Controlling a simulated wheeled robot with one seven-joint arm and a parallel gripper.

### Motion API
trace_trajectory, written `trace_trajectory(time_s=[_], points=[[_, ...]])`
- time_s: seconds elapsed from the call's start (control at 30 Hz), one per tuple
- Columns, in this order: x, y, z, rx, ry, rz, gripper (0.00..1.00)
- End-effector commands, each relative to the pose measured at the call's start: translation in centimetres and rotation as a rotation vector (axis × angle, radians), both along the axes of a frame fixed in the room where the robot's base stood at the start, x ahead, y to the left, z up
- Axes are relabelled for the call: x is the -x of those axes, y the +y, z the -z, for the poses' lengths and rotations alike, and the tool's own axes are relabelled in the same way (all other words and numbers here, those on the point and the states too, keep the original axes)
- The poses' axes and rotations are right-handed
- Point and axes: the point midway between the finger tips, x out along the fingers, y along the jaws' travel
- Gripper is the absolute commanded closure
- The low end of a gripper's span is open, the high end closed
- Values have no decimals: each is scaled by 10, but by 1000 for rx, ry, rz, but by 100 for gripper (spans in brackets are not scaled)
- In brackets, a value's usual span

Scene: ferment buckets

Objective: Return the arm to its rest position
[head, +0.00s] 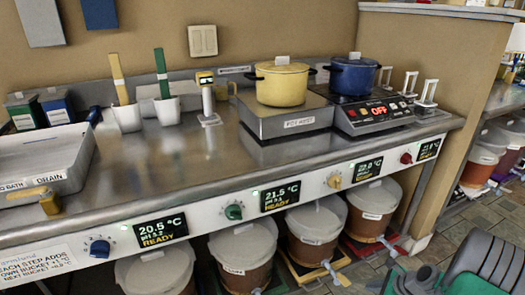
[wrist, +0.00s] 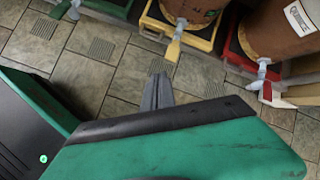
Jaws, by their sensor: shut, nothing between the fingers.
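My gripper (wrist: 158,92) shows in the wrist view as narrow grey fingers close together, shut and empty over the tiled floor. It is apart from the buckets and their stands. My own green and dark body fills the lower part of the wrist view. I cannot clearly pick out the fingertips there.
A steel counter (head: 180,160) runs across the head view, with a yellow pot (head: 281,86) and a blue pot (head: 353,77). Several lidded buckets stand below it. A brown bucket (wrist: 193,8) on a yellow stand (wrist: 160,24) has its spout near my gripper. Tiled floor (wrist: 75,62) is free.

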Motion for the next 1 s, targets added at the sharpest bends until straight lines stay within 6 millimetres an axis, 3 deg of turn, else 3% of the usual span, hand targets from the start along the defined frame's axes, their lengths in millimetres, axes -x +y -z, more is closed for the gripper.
trace_trajectory(time_s=[0.03,0.17,0.33,0.47,0.5,0.63,0.7,0.8,1.0], points=[[-5,10,-34,48,-3,-73,100],[-11,42,-108,199,-8,-315,100],[-2,109,-242,462,-28,-768,100],[25,163,-342,660,-57,-1137,100],[38,178,-372,718,-67,-1252,100],[86,221,-459,893,-114,-1615,100],[112,236,-489,963,-139,-1779,100],[136,246,-510,1022,-165,-1930,100],[145,248,-508,1044,-175,-1993,100]])
